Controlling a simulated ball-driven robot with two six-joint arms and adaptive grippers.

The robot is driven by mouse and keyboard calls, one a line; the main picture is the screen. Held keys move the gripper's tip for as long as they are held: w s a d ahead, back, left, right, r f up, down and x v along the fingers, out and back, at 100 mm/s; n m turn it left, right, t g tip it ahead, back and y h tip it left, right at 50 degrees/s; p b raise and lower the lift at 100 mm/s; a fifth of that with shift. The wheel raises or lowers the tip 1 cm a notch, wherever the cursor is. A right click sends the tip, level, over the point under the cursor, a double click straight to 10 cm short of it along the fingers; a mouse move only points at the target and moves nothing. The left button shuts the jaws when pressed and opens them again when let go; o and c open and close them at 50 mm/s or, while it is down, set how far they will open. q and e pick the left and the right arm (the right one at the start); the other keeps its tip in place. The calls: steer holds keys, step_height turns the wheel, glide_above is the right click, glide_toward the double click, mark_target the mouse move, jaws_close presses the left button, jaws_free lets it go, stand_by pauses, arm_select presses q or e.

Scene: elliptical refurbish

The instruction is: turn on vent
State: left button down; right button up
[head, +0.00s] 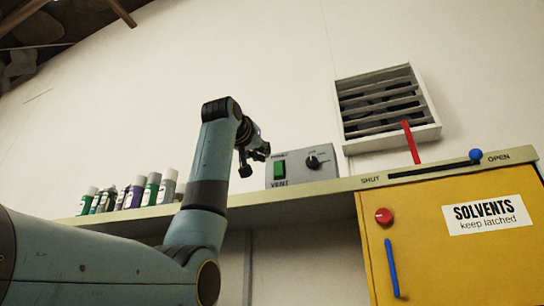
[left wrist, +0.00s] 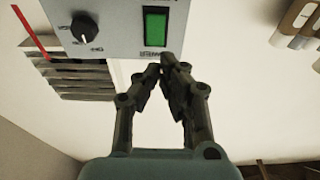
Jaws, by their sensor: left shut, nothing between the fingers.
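A grey control box (head: 300,183) stands on the shelf, with a green rocker switch (head: 280,170) above the word VENT and a black dial (head: 313,162) to its right. A slatted wall vent (head: 388,100) is above right, with a red lever (head: 411,142) at its lower edge. My left gripper (head: 258,153) is just left of the box, shut and empty. In the left wrist view the fingertips (left wrist: 165,66) are close together near the box edge, by the green switch (left wrist: 155,27); I cannot tell whether they touch the box. My right gripper is not in view.
Several spray cans and bottles (head: 138,193) stand on the shelf behind my left arm. A blue slider knob (head: 476,155) sits near OPEN on the shelf's front edge. Below is a yellow SOLVENTS cabinet (head: 450,265) with a red button (head: 384,216) and blue handle (head: 391,268).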

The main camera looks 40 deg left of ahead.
mark_target(276, 164)
arm_select(q)
steer(key=p+x, duration=0.3)
steer(key=x, duration=0.3)
steer(key=shift+w+d+r+p, duration=0.1)
steer(key=shift+w+r+p, duration=0.15)
steer(key=shift+p, duration=0.05)
steer(key=shift+w+p, duration=0.3)
steer(key=shift+w, duration=0.25)
steer(key=shift+w+f, duration=0.15)
